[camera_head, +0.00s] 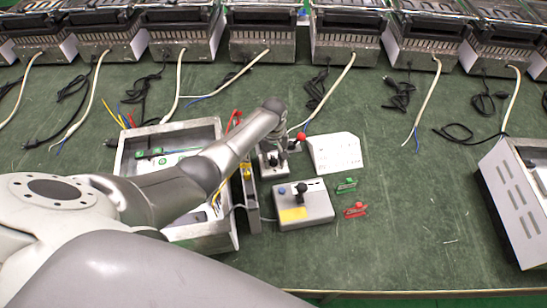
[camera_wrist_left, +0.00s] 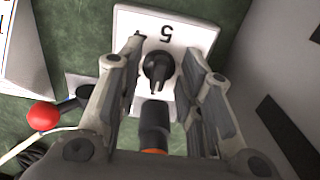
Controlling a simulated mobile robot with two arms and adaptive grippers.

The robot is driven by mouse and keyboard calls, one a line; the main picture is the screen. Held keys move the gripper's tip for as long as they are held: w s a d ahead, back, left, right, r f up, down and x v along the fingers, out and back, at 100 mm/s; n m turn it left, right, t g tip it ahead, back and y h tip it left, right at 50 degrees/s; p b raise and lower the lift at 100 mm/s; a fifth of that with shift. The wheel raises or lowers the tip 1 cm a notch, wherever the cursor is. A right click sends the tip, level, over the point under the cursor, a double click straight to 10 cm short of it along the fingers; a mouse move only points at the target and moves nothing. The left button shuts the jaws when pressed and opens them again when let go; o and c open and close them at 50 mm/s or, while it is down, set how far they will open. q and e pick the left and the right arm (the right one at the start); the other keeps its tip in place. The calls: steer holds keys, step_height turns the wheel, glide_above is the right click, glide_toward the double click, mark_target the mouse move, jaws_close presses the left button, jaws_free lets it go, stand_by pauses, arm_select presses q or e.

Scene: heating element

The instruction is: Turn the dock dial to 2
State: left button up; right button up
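The dock dial (camera_wrist_left: 158,68) is a black knob on a white plate (camera_wrist_left: 190,32) in the left wrist view. A black "5" shows on the plate beside the knob; I see no "2". My left gripper (camera_wrist_left: 164,62) is open, with one finger on each side of the knob; I cannot tell whether they touch it. In the head view my left gripper (camera_head: 276,138) is over the small dock (camera_head: 270,172) and partly hides it. A dark cylinder (camera_wrist_left: 154,125) with an orange ring shows between the fingers, unidentified. My right gripper is not in view.
A red-knobbed lever (camera_head: 300,136) stands close by. A white sloped block (camera_head: 336,153) is to the right, and a grey control box (camera_head: 303,207) is in front. An open metal case (camera_head: 125,160) lies under my arm.

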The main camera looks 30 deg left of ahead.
arm_select(q)
steer(key=c, duration=0.7)
jaws_close()
steer(key=shift+r+m, duration=0.1)
steer(key=shift+m, duration=0.3)
steer(key=m+p, duration=0.1)
steer(key=m, duration=0.1)
steer(key=shift+m, duration=0.4)
steer(key=m+p, duration=0.1)
steer(key=m, duration=0.2)
steer(key=shift+a, duration=0.15)
steer(key=shift+m, duration=1.1)
